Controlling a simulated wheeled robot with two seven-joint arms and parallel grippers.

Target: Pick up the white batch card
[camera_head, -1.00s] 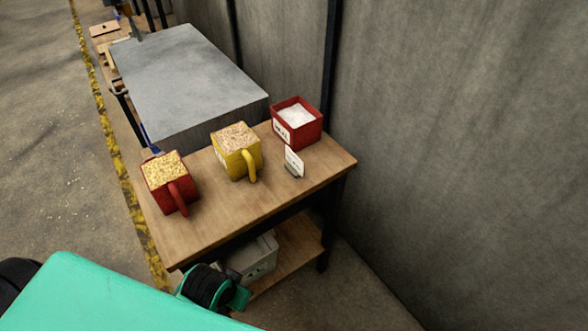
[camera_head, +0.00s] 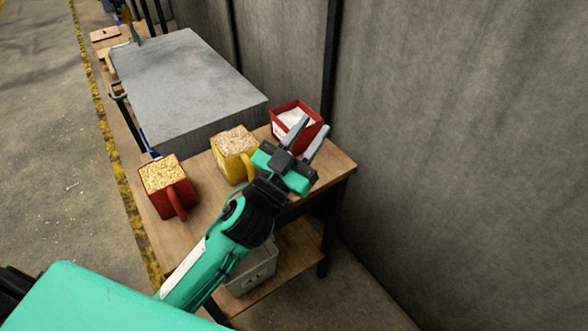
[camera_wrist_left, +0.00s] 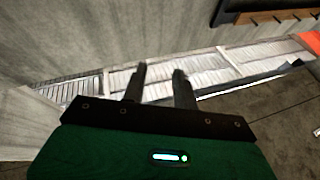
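The white batch card is hidden in the head view behind my left gripper (camera_head: 313,127), which now covers its place on the small wooden table (camera_head: 207,233). My left gripper is open, its two grey fingers spread and pointing up and right, in front of the red box (camera_head: 284,118) of white grain. I cannot tell its height above the table. In the left wrist view the fingers (camera_wrist_left: 158,76) stand apart with nothing between them, and no card shows there. My right gripper is not in view.
A yellow mug (camera_head: 231,143) of grain stands just left of my gripper, partly covered. A red mug (camera_head: 163,175) of grain stands at the table's left. A large grey block (camera_head: 185,80) lies behind. The concrete wall (camera_head: 460,150) borders the right side. A grey bin (camera_head: 254,272) sits below.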

